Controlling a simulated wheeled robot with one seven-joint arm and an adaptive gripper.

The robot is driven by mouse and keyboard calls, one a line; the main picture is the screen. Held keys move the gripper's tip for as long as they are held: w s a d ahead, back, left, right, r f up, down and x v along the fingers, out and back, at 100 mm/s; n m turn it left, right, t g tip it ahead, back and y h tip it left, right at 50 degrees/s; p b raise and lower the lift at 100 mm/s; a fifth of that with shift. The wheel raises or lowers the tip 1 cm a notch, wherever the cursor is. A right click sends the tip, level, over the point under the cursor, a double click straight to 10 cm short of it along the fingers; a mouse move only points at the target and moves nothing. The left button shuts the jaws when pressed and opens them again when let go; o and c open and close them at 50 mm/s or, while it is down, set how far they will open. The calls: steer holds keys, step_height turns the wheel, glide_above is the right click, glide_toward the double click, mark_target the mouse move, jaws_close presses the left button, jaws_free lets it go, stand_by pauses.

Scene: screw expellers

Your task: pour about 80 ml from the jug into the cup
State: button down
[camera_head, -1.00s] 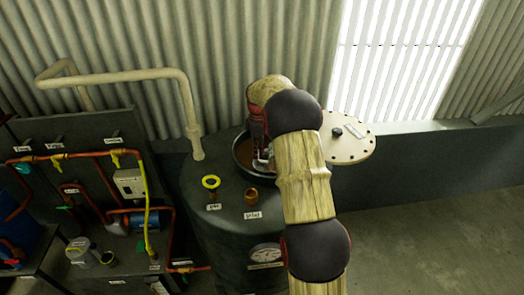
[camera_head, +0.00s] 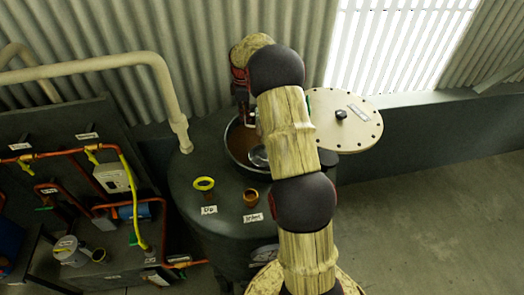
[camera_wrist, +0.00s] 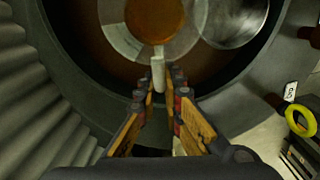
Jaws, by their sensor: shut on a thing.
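My gripper (camera_wrist: 160,98) is shut on the pale upright handle (camera_wrist: 157,72) of a round vessel, which I take for the jug (camera_wrist: 121,42). In the wrist view the jug has a grey rim and orange-brown contents, and its far side is cut off by the frame. It is over the wide dark pan of brown liquid; I cannot tell its height above it. In the head view my arm mostly hides gripper and jug.
The pan (camera_head: 234,158) is set in the dark drum top (camera_head: 190,170). A shiny metal round thing (camera_head: 258,156) is at its right side. A yellow-rimmed funnel-like piece (camera_head: 204,184) stands left of the cup. A pale bolted lid (camera_head: 350,130) juts right. Pipes and a corrugated wall stand behind.

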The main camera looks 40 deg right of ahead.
steer(key=shift+s+a+f, duration=0.1)
steer(key=shift+s+f, duration=0.1)
steer(key=shift+f, duration=0.2)
step_height(320, 180, down, 4)
steer(key=shift+w, duration=0.1)
steer(key=shift+f, duration=0.2)
steer(key=shift+r, duration=0.1)
